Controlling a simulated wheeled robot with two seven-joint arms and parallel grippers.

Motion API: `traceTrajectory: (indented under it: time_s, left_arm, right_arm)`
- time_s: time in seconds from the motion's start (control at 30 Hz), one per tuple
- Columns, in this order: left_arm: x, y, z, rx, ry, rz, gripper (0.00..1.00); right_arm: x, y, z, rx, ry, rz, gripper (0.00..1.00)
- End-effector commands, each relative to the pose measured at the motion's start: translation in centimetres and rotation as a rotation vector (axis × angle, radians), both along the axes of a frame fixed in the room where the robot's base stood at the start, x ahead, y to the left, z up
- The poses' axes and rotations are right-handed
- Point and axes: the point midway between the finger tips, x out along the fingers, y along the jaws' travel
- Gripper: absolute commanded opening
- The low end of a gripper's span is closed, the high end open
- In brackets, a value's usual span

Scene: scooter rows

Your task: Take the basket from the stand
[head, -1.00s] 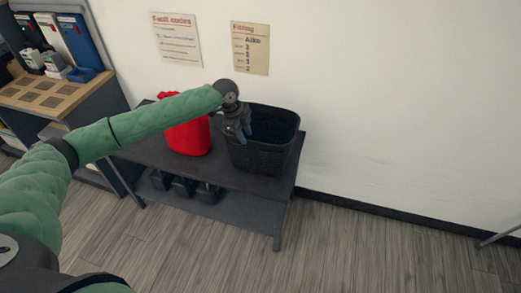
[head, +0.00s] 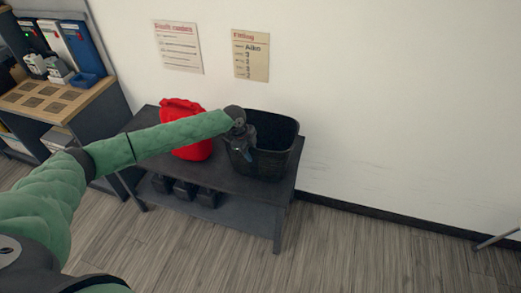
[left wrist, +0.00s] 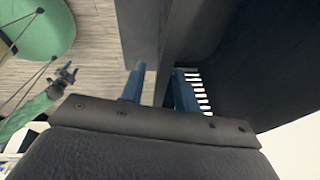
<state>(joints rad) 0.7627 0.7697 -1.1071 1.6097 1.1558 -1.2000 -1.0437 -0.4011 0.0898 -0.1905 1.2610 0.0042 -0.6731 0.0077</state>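The basket (head: 268,163) is a black open-topped bin standing upright on the right end of a dark grey stand (head: 222,177). My left gripper (head: 243,152) points down at the basket's near-left rim. In the left wrist view its two blue fingers (left wrist: 160,88) are spread apart, with the basket's dark wall (left wrist: 240,60) rising at the right one. The fingers seem to stand on either side of the wall; contact cannot be told. A small dark gripper on a green arm, seemingly my right gripper (left wrist: 66,75), shows at the left there; its fingers are too small to judge.
A red canister (head: 187,143) stands on the stand left of the basket, behind my left forearm. Several black items (head: 184,189) sit on the lower shelf. A wooden-topped bench (head: 50,98) stands at the left.

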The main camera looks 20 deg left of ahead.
Motion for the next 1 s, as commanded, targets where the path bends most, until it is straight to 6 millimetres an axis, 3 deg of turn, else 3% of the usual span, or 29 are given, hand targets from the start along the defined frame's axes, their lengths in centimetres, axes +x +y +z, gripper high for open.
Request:
traceTrajectory:
  time_s: [0.33,0.37,0.5,0.53,1.0]
  left_arm:
    - [0.02,-0.11,-0.61,0.001,0.000,0.000,0.31]
    - [0.01,-0.12,-0.61,0.001,0.000,0.000,0.29]
    - [0.02,-0.10,-0.60,0.001,0.000,0.000,0.02]
    - [0.02,-0.10,-0.60,0.001,0.000,0.000,0.00]
    - [0.00,-0.09,-0.61,0.001,0.001,0.000,0.00]
  right_arm:
    - [-0.29,-0.22,-0.53,-0.002,-0.003,0.002,0.49]
    - [-0.29,-0.22,-0.53,-0.002,-0.003,0.002,0.49]
    - [-0.29,-0.24,-0.52,-0.002,-0.003,0.002,0.49]
    - [-0.29,-0.25,-0.52,-0.002,-0.003,0.002,0.49]
    - [-0.31,-0.42,-0.52,-0.004,-0.003,0.001,0.49]
